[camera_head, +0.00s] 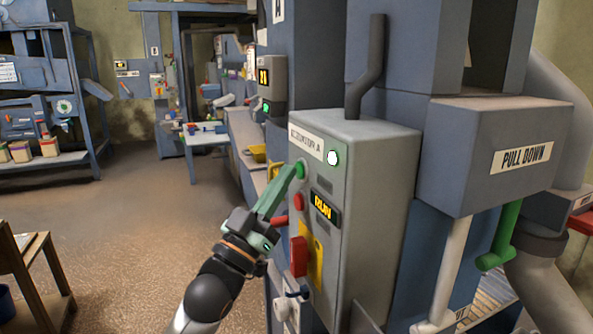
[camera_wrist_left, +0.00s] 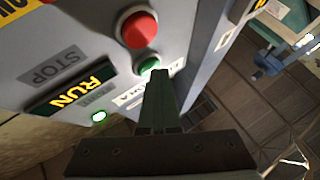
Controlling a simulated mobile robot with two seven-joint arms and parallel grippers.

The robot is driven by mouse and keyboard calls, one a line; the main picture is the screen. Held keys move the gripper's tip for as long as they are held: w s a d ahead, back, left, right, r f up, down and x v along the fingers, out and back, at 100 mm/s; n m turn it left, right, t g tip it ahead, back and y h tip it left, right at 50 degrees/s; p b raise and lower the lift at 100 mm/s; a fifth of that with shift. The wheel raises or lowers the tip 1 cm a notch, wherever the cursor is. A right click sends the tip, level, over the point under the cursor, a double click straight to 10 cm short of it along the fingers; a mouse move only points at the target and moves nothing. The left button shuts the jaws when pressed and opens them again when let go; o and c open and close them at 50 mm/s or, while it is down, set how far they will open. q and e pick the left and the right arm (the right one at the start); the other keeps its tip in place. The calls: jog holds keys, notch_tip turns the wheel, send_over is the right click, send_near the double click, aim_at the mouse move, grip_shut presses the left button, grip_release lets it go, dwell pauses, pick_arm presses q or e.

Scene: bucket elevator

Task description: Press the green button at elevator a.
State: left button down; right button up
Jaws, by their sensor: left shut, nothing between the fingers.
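The grey control box (camera_head: 385,170) with the elevator A label (camera_head: 306,142) stands in the middle of the head view. Its green button (camera_head: 300,168) is high on the front panel, above a round red button (camera_head: 299,202). My left gripper (camera_head: 290,174) is shut and empty, its fingertips at the green button. In the left wrist view, the gripper (camera_wrist_left: 160,76) partly covers the green button (camera_wrist_left: 148,65), and the red button (camera_wrist_left: 138,29) is clear. I cannot tell whether the button is pushed in. My right gripper is not in view.
A display reads RUN (camera_head: 322,206) and a lamp (camera_head: 333,157) is lit. A red switch handle (camera_head: 298,256) sits lower on the panel. A "PULL DOWN" box (camera_head: 500,150) with a green handle (camera_head: 499,240) is at right. Open floor lies left.

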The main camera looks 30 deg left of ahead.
pick_arm(q)
jog(key=shift+s+a, duration=0.45)
jog(key=shift+s, duration=0.1)
jog(key=s+a, duration=0.1)
jog(key=s, duration=0.1)
jog(key=s+a, duration=0.2)
jog(key=shift+a, duration=0.1)
jog(key=shift+w+f, duration=0.1)
dwell(0.8)
